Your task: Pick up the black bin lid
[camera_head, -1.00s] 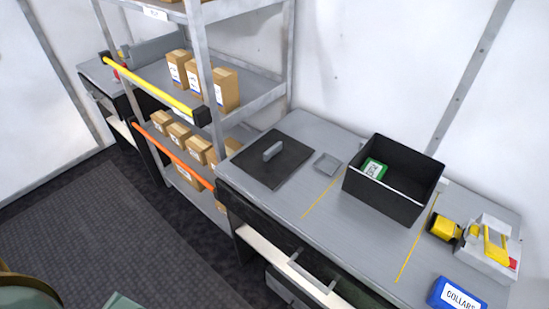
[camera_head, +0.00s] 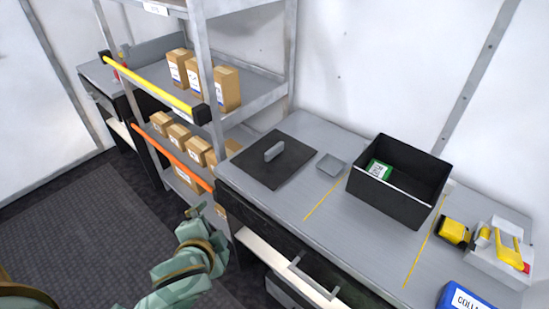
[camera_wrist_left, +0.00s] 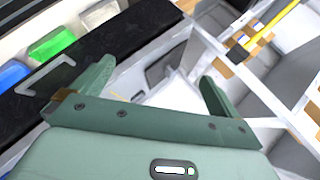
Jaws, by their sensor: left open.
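The black bin lid (camera_head: 265,170) lies flat on the grey worktop, at its left end beside the shelf rack. A grey block handle (camera_head: 274,151) stands up from its middle. The black bin (camera_head: 399,184) stands open to the right, with a green labelled box (camera_head: 379,170) inside. My left gripper (camera_head: 195,210) is below and left of the lid, in front of the worktop's edge and apart from the lid. In the left wrist view its two green fingers (camera_wrist_left: 158,85) are spread with nothing between them. My right gripper is not seen.
A small grey tray (camera_head: 331,166) sits between lid and bin. The shelf rack (camera_head: 203,60) with cartons stands close left of the lid.

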